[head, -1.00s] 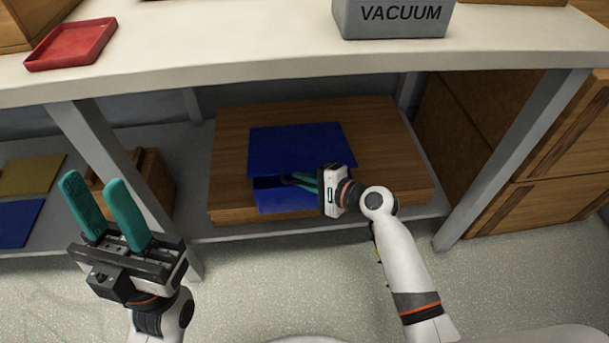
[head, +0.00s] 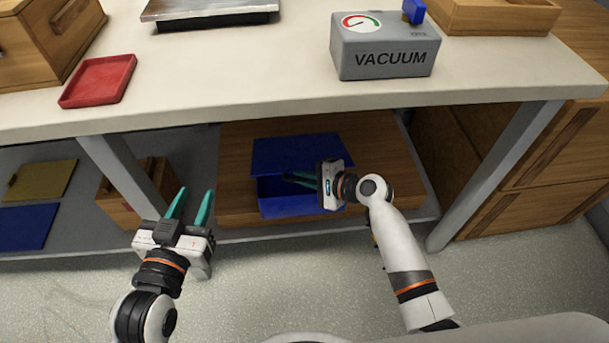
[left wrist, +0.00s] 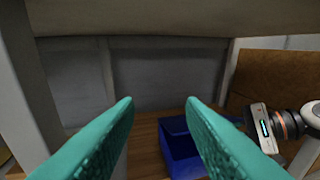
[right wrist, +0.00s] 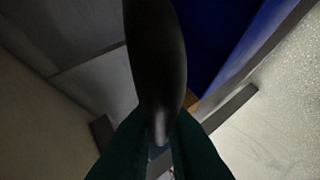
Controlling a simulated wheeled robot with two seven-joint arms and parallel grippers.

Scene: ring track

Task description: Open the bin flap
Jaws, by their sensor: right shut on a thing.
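The blue bin (head: 285,206) sits on a wooden board on the shelf under the counter. Its blue flap (head: 297,153) shows as a panel behind a dark gap above the bin's front. My right gripper (head: 300,180) is at this gap, its fingers shut on a dark handle (right wrist: 155,60) that shows large in the right wrist view. How the handle joins the flap is hidden. My left gripper (head: 196,193) is open and empty, left of the bin in front of the shelf. The left wrist view shows the bin (left wrist: 182,155) beyond its fingers.
The counter edge (head: 250,112) overhangs the shelf. A grey table leg (head: 125,175) stands near my left gripper, another (head: 495,175) right of my right arm. A grey vacuum box (head: 385,58) and a red tray (head: 98,82) are on the counter. A wooden box (head: 125,205) is left.

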